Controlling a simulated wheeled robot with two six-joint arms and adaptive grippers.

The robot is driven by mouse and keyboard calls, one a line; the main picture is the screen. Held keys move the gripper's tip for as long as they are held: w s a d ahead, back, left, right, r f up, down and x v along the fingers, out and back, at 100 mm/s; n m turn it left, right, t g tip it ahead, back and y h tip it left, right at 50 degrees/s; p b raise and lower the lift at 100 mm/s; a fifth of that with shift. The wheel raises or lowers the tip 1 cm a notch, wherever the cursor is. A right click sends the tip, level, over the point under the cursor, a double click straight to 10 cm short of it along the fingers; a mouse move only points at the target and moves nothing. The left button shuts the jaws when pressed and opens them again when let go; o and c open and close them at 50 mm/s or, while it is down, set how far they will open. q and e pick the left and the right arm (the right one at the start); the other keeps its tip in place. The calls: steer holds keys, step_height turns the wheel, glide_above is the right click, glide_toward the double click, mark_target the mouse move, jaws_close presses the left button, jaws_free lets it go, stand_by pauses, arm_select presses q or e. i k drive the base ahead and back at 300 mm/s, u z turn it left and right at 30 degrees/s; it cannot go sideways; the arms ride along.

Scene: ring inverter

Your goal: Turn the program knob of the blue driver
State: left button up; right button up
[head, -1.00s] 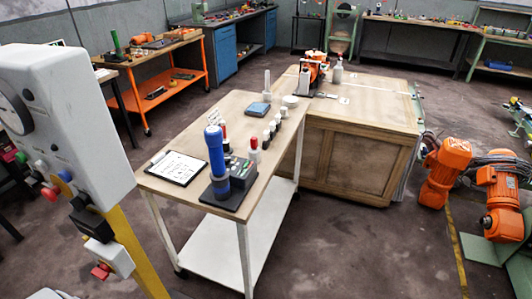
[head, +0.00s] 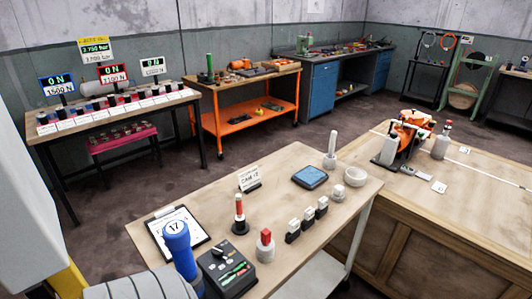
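The blue driver (head: 180,250) is a thick blue cylinder standing upright near the front left of the wooden-topped cart (head: 300,240). I cannot tell whether that face is the program knob. Neither of my grippers is in view.
A clipboard (head: 160,240) lies behind the driver. A red-tipped bottle (head: 265,245), a blue pad (head: 310,177) and several small dark-and-white blocks stand on the cart. A grey ribbed object (head: 140,286) fills the bottom left. A wooden cabinet (head: 470,220) adjoins on the right.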

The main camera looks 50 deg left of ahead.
mark_target(217, 251)
steer(key=i, duration=2.45)
steer(key=u, duration=3.95)
steer(key=i, duration=0.5)
steer(key=z, duration=0.1)
